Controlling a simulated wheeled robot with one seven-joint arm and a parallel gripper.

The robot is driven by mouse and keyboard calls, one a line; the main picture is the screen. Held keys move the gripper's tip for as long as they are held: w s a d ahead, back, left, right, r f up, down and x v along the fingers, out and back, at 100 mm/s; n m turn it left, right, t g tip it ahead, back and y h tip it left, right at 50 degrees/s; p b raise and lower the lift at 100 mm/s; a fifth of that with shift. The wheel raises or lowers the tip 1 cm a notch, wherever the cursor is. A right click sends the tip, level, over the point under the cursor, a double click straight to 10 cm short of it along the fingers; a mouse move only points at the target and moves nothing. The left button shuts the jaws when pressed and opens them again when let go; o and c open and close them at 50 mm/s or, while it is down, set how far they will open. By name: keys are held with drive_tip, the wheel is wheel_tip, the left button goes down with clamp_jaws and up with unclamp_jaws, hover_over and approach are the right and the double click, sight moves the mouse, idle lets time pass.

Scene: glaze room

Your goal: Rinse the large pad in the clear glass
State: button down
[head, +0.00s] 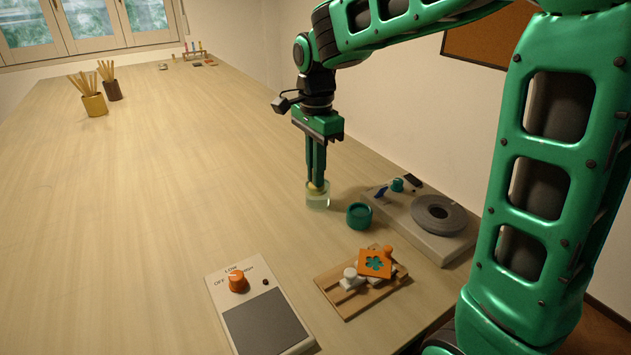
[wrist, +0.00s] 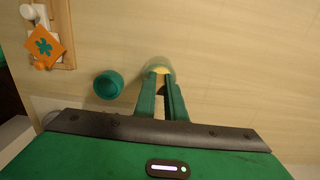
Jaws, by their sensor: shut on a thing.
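My gripper (head: 317,184) points straight down and is shut on the large pad (head: 318,189), a pale yellowish piece at its fingertips. The clear glass (head: 317,202) stands on the table directly below, and the pad is at or inside its mouth; how deep I cannot tell. In the wrist view the fingertips (wrist: 163,76) meet at the pad (wrist: 162,70), with the glass rim faintly around it. The fingers cover much of the pad.
A teal pot (head: 359,216) stands close right of the glass. A grey base with a dark wheel (head: 440,215) is further right. A wooden rack (head: 345,297) holds an orange stencil (head: 376,263). A switch box (head: 262,316) lies in front.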

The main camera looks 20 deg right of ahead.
drive_tip(key=shift+d+r, duration=0.15)
drive_tip(key=shift+r, duration=0.1)
drive_tip(key=shift+r, duration=0.1)
drive_tip(key=shift+r, duration=1.9)
drive_tip(key=shift+r, duration=0.1)
drive_tip(key=shift+r, duration=1.6)
